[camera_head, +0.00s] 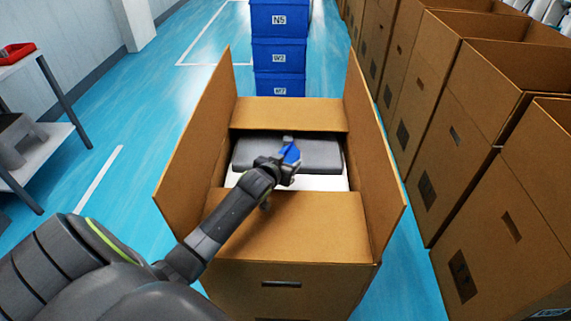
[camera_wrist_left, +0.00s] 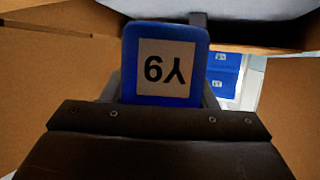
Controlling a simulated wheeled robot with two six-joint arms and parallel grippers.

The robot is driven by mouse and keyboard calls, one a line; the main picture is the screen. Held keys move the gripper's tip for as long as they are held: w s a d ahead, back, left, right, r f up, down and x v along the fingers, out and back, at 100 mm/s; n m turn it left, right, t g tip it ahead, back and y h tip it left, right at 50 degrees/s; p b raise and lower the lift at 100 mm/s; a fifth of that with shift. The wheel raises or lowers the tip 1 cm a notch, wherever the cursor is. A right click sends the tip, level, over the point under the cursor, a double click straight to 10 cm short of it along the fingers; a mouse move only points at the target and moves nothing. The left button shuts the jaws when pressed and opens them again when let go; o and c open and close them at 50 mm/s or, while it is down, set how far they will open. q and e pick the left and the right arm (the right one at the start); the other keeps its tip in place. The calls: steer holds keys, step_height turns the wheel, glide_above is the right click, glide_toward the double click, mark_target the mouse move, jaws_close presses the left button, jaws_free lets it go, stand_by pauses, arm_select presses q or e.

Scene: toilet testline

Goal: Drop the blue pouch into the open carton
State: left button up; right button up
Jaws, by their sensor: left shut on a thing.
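The open carton (camera_head: 300,228) stands on the floor ahead with its flaps spread. A dark grey item (camera_head: 320,155) and a white surface show inside it. My left gripper (camera_head: 289,160) reaches over the carton's opening, shut on the blue pouch (camera_head: 291,153). In the left wrist view the pouch (camera_wrist_left: 165,62) sits between the fingers, with a white label reading Y9 upside down. Cardboard walls surround it there. I cannot tell whether the pouch touches anything inside. My right gripper is in neither view.
Blue stacked crates (camera_head: 279,52) with white labels stand behind the carton. A row of tall open cartons (camera_head: 470,140) lines the right. A grey table (camera_head: 45,150) with a red tray (camera_head: 14,53) is at the left. Blue floor between is clear.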

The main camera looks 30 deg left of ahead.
arm_select(q)
steer(key=shift+f, duration=0.6)
steer(key=o, duration=1)
steer(key=shift+r, duration=0.8)
steer(key=v, duration=1.2)
steer(key=shift+f+p, duration=0.15)
steer(key=shift+p, duration=0.25)
